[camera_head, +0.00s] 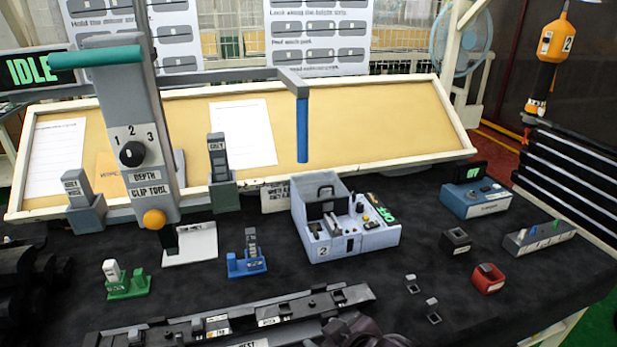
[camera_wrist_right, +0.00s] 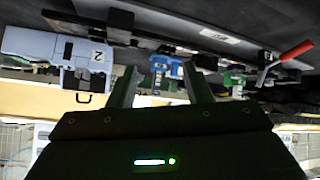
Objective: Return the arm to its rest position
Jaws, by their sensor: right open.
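My right gripper (camera_head: 365,332) is a dark shape at the bottom edge of the head view, beside the right end of the long dark rail. Most of it and its arm are cut off. In the right wrist view the two fingers of my right gripper (camera_wrist_right: 162,88) stand apart, with nothing held between them. That view is upside down, with the bench beyond the fingers. Dark parts at the lower left of the head view look like my left arm; no left fingers show.
A dark rail (camera_head: 285,312) lies along the bench front. Green (camera_head: 128,285) and blue (camera_head: 246,263) clip stands, a grey box marked 2 (camera_head: 345,243), a red block (camera_head: 488,279) and the tall clip tool (camera_head: 140,150) stand on the black bench. Bare mat (camera_head: 400,265) lies right of the box.

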